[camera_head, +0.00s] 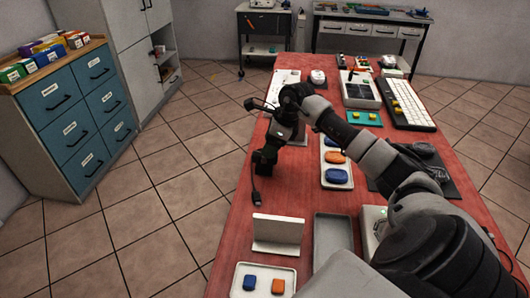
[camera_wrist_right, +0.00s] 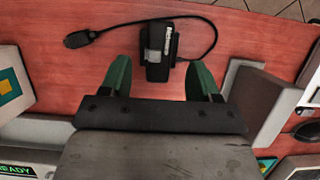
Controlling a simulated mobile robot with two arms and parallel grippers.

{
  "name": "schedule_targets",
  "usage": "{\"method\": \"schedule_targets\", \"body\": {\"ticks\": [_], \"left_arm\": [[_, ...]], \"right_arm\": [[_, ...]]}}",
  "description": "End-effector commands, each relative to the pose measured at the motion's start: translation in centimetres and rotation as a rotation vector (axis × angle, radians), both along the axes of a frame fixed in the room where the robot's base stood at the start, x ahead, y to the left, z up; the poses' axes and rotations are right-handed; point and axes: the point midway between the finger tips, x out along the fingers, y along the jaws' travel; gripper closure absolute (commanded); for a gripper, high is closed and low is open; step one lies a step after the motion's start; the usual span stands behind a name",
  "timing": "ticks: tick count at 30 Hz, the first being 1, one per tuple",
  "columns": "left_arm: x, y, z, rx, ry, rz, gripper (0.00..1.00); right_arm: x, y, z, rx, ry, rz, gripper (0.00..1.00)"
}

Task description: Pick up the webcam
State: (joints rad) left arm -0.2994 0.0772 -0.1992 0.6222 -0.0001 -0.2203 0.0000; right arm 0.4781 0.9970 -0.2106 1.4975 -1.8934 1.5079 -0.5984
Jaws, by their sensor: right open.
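The webcam (camera_wrist_right: 158,58) is a dark block with a grey part and a white label, lying on the red table in the right wrist view. Its black cable loops away to the right, and a black plug (camera_wrist_right: 80,39) lies to the left. My right gripper (camera_wrist_right: 158,64) is open, with one green finger on each side of the webcam's near end and gaps showing. My left gripper is not seen.
A white tray with blue and orange pieces (camera_head: 337,157) lies to the right of the gripper. A white upright holder (camera_head: 277,234) and an empty grey tray (camera_head: 333,238) stand nearer. A keyboard (camera_head: 407,104) lies at the far right. The table's left edge is close.

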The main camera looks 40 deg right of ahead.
Motion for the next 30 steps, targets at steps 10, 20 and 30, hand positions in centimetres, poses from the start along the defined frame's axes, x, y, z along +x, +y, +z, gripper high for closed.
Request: {"method": "schedule_targets", "body": {"ticks": [10, 20, 30], "left_arm": [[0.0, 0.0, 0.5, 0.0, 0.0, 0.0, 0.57], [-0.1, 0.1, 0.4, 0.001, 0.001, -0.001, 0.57], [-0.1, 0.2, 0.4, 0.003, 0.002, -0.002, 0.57]], "right_arm": [[1.2, 1.1, -3.3, 0.001, 0.001, 0.0, 0.38], [1.2, 1.1, -3.3, 0.001, 0.001, 0.0, 0.61], [1.3, 1.0, -3.2, 0.001, -0.001, 0.0, 1.0]]}}
